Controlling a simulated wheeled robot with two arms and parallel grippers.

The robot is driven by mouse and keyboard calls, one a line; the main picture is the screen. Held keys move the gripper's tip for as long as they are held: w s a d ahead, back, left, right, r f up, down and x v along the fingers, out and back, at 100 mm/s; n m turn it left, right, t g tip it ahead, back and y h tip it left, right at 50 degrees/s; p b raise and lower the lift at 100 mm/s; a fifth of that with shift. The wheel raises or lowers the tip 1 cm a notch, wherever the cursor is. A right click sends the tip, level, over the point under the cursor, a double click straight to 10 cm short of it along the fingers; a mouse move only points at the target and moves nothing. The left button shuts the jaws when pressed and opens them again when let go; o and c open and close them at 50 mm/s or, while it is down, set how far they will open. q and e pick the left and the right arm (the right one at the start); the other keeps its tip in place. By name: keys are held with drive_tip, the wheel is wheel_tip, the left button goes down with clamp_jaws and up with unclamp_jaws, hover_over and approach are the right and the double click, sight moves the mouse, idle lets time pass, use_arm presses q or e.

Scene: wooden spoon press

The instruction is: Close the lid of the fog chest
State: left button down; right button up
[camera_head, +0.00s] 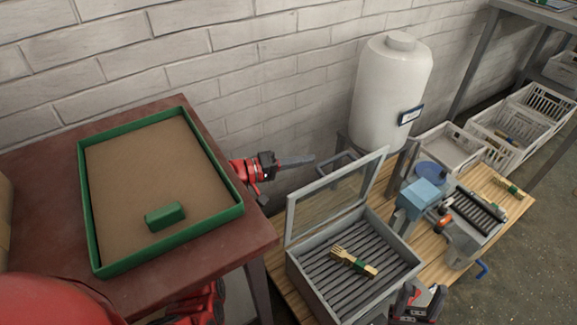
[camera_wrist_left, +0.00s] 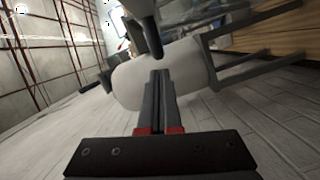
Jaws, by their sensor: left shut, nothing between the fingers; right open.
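The fog chest (camera_head: 318,290) is a grey box with a slatted floor on the wooden bench. Its lid (camera_head: 330,207), a clear pane in a grey frame, stands open, tilted up at the chest's back side.
A white tank (camera_head: 391,90) stands behind the chest. A press-like machine with a blue block (camera_head: 425,193) is on the bench at right. A red table with a green-rimmed tray (camera_head: 91,220) is at left. White crates (camera_head: 510,125) stand at the far right.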

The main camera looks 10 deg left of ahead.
use_arm(q)
drive_tip(key=shift+x, duration=1.3)
drive_tip(key=shift+r, duration=0.1)
